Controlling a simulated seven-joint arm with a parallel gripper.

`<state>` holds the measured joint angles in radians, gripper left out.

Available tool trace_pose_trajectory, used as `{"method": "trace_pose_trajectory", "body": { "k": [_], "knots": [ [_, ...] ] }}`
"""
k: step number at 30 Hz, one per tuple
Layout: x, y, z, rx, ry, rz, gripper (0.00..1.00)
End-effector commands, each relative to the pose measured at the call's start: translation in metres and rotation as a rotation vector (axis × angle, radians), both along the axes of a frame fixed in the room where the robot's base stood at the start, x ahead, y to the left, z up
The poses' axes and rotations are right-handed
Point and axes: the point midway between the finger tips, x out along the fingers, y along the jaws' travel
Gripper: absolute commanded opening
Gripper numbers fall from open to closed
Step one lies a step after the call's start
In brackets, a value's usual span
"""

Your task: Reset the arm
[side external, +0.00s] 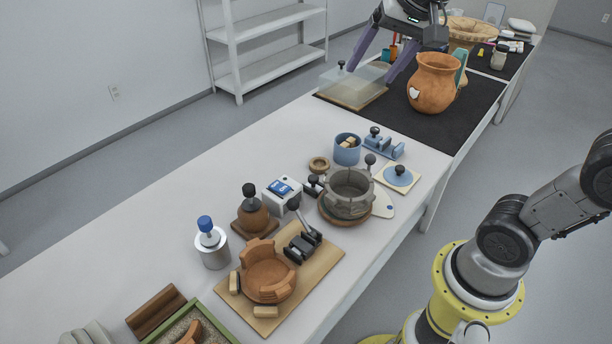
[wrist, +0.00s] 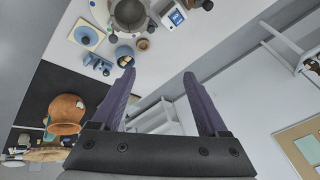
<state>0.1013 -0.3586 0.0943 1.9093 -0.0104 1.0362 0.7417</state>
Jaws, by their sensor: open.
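My gripper (side external: 377,62) is open and empty, with two purple fingers spread wide. It hangs above the far end of the table, over the dark mat, near a clear box on a wooden base. The gripper also shows in the wrist view (wrist: 160,95), with nothing between its fingers. A terracotta jug (side external: 434,84) with a pale patch and a teal handle stands upright on the mat, to the right of the fingers. The jug also shows in the wrist view (wrist: 66,114), left of the fingers.
The clear box (side external: 352,85) stands at the mat's left edge. A grey ringed vessel (side external: 348,191), a blue cup (side external: 347,149) and a partly built clay pot (side external: 267,275) on a board stand nearer. A white shelf (side external: 265,50) stands behind. The table's left strip is clear.

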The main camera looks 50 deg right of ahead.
Motion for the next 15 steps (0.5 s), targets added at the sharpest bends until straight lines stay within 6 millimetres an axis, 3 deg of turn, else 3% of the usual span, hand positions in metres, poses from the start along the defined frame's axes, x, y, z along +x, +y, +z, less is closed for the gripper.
{"method": "trace_pose_trajectory", "body": {
  "k": [1, 3, 9, 12, 15],
  "knots": [
    [-0.024, 0.009, -0.002, -0.026, -0.021, 0.071, 0.77],
    [-0.052, 0.018, -0.010, -0.065, -0.041, 0.172, 0.77],
    [-0.118, 0.032, -0.056, -0.194, -0.061, 0.462, 0.77],
    [-0.136, 0.033, -0.083, -0.249, -0.034, 0.586, 0.77],
    [-0.141, 0.033, -0.099, -0.290, -0.003, 0.684, 0.77]
  ]
}}
